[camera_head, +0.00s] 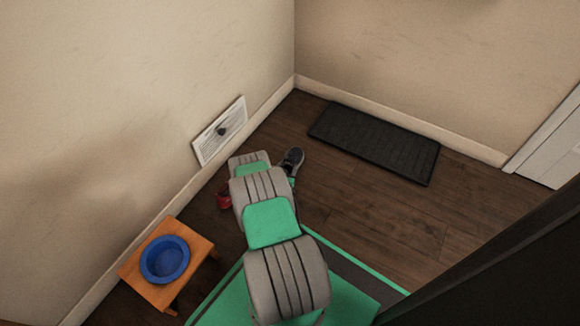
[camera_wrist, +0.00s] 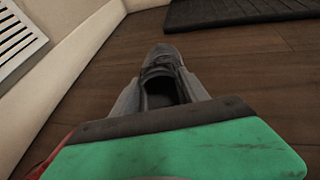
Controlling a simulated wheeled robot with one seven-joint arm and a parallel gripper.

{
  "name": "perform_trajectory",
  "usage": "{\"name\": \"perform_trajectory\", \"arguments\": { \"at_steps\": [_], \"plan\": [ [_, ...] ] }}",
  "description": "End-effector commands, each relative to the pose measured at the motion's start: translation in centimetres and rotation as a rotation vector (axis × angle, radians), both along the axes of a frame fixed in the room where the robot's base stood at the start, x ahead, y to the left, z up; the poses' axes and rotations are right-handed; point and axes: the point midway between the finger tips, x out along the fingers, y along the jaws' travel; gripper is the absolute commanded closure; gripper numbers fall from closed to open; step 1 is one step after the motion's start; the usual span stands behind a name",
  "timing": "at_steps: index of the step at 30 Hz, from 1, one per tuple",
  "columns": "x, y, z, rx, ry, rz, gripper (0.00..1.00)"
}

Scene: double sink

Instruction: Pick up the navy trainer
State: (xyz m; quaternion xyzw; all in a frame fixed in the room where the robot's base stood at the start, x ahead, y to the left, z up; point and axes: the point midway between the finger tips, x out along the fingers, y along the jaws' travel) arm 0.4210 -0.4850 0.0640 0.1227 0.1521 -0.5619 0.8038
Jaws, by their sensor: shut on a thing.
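The navy trainer (camera_head: 292,161) shows dark with a pale sole just beyond the end of my arm in the head view. In the wrist view the trainer (camera_wrist: 162,66) points away from me, its laces and dark opening facing up. My gripper (camera_wrist: 160,100) has one grey finger on each side of the shoe, and the fingers are shut on it. The green and dark wrist part hides the heel. I cannot tell whether the sole touches the wooden floor.
A red object (camera_head: 224,195) lies left of my arm. A wooden stool (camera_head: 197,247) with a blue bowl (camera_head: 165,259) stands front left. A white wall vent (camera_head: 220,131) is behind. A black mat (camera_head: 375,142) lies along the back wall. The floor (camera_head: 360,205) right of my arm is clear.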

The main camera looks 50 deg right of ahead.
Motion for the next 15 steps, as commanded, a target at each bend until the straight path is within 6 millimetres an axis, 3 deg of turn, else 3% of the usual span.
{"name": "perform_trajectory", "arguments": {
  "at_steps": [6, 15],
  "plan": [
    [-0.01, 0.02, -0.02, 0.001, 0.000, 0.000, 1.00],
    [0.05, -0.05, 0.21, -0.002, -0.001, 0.000, 1.00]
  ]
}}
